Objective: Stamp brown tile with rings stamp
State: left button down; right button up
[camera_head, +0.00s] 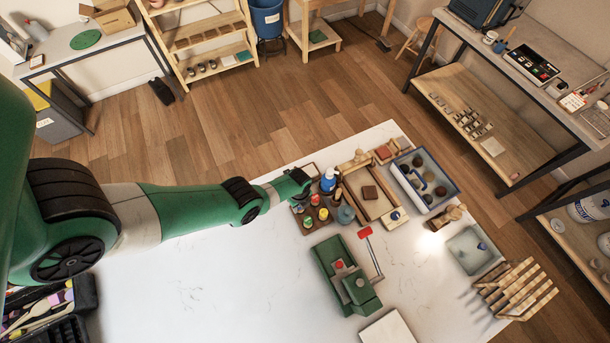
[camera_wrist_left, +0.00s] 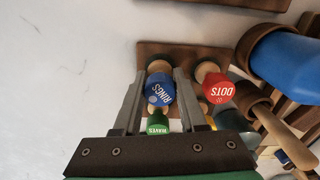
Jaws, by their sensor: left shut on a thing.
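The rings stamp (camera_wrist_left: 161,90) has a blue head lettered RINGS in the left wrist view and stands in a brown wooden rack (camera_wrist_left: 187,55). My left gripper (camera_wrist_left: 159,78) is shut on it, one finger on each side. In the head view this gripper (camera_head: 302,180) is over the rack's far end and hides the rings stamp. The red dots stamp (camera_wrist_left: 217,89) is just to the right, and the green waves stamp (camera_wrist_left: 157,126) is close to the fingers. A brown tile (camera_head: 369,192) lies in a wooden tray (camera_head: 382,209). My right gripper is not in view.
A blue bottle (camera_head: 328,181) stands close beside the gripper. A green press (camera_head: 344,275) with a red-handled lever is nearer on the table. A blue-rimmed tray (camera_head: 455,190) is to the right. The white tabletop (camera_head: 200,290) at left is clear.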

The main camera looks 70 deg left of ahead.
pick_arm(q)
jog(key=shift+f+b, duration=0.3)
jog(key=shift+f, duration=0.1)
dwell(0.5)
jog(key=shift+c, duration=1.9)
grip_release()
